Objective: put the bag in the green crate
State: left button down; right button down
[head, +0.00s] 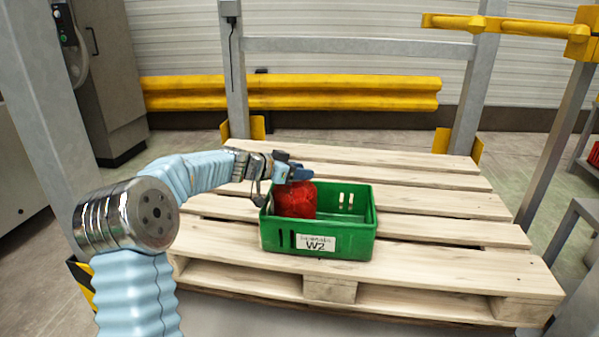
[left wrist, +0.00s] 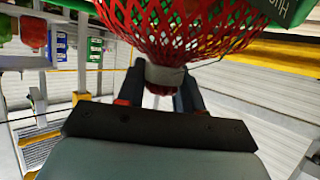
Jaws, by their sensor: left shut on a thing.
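The red net bag (head: 296,201) is within the left part of the green crate (head: 345,243) in the head view. The crate's front wall hides its lower end, so I cannot tell whether it touches the floor. The crate stands on a wooden pallet and has a white "W2" label. My left gripper (head: 298,173) is above the crate's left back part, shut on the bag's gathered top. In the left wrist view, the bag's red mesh (left wrist: 190,30) spreads above the grey band at its neck (left wrist: 164,76), between the two dark fingers. My right gripper is not in view.
The pallet (head: 440,228) has bare slats to the right of and behind the crate. Grey posts (head: 470,90) and a yellow rail (head: 340,92) stand behind it. A yellow bar (head: 500,25) juts in at the upper right.

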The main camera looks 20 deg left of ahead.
pick_arm(q)
jog(key=c, duration=0.7)
grip_release()
jog(key=shift+c, duration=0.2)
jog(key=shift+r, duration=0.1)
jog(key=v, duration=1.2)
jog(key=shift+b, duration=0.3)
